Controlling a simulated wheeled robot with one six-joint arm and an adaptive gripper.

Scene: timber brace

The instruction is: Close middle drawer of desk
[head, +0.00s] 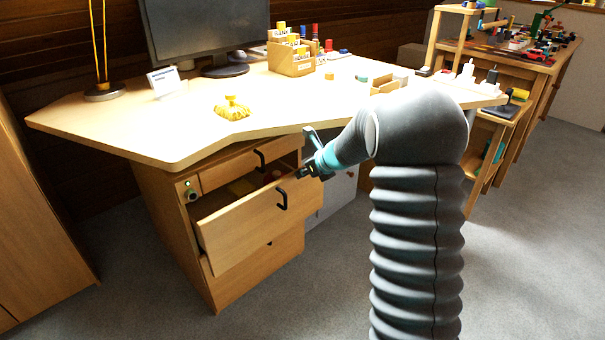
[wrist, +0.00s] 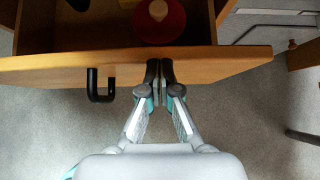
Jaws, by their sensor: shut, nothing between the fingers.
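The desk (head: 180,115) has a wooden drawer unit under its left part. Its middle drawer (head: 232,232) is pulled out, with a black handle (head: 282,199) on its front. My gripper (head: 300,173) is shut and empty at the right end of that drawer's front, near the top edge. In the wrist view, the fingertips (wrist: 159,72) meet the drawer front (wrist: 215,66), right of the black handle (wrist: 101,86). They look very close to it or touching; I cannot tell which. A red round thing (wrist: 163,22) lies inside the open drawer.
The top drawer (head: 235,165) and the bottom drawer (head: 255,262) look shut. A monitor (head: 205,25), a wooden box (head: 291,60) and a yellow object (head: 232,108) stand on the desktop. Its edge overhangs the drawers. Grey floor (head: 330,275) in front is clear.

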